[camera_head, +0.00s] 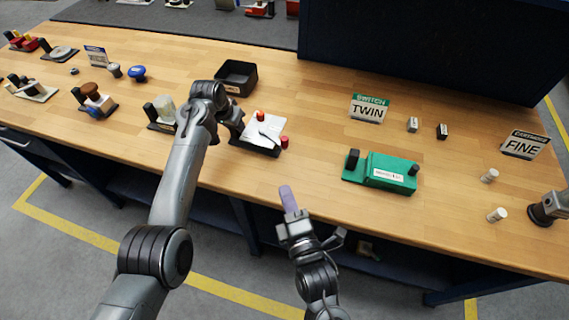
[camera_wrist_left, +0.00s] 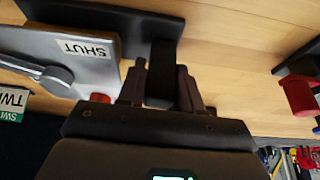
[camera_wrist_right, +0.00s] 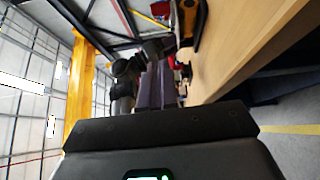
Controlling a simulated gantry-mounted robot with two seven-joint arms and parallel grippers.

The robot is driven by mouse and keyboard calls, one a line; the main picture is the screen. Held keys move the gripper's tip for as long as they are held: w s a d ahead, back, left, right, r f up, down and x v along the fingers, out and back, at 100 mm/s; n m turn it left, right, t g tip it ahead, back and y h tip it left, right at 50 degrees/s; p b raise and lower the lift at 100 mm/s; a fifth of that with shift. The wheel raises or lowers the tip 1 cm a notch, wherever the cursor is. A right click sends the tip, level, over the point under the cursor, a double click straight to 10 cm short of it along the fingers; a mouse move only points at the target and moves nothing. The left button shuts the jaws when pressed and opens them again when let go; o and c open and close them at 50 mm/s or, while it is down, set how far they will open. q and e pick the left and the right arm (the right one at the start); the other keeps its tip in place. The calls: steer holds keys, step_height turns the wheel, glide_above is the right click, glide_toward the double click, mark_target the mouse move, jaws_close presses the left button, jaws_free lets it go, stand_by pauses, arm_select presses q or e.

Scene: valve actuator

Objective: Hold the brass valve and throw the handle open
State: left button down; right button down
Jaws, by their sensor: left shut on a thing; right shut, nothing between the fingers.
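The valve unit is a pale grey-white block (camera_head: 270,130) with a silver lever on a black base (camera_head: 255,150). My left gripper (camera_wrist_left: 160,85) is shut on a black upright post (camera_wrist_left: 163,60) at the end of the base. In the head view my left arm hides much of that grip. My right gripper (camera_head: 287,197) is shut and empty, in front of the table edge; its fingers (camera_wrist_right: 155,85) are together.
A black open bin (camera_head: 236,77) stands behind the unit. A green switch box (camera_head: 390,172) and the "TWIN" sign (camera_head: 369,108) are to its right. Several fixtures stand on the left of the wooden table (camera_head: 300,185). Bare wood lies between the unit and green box.

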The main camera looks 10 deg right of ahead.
arm_select(q)
steer(key=shift+s+a+f, duration=0.1)
steer(key=shift+s+f, duration=0.05)
steer(key=shift+f, duration=0.2)
arm_select(e)
steer(key=x, duration=1)
steer(key=shift+d+f, duration=0.15)
steer(key=shift+d, duration=0.05)
steer(key=shift+w+d, duration=0.7)
steer(key=shift+w, duration=0.2)
arm_select(q)
steer(key=shift+r, duration=0.1)
arm_select(e)
steer(key=shift+w+d, duration=0.4)
steer(key=shift+w, duration=0.25)
steer(key=shift+d, duration=0.1)
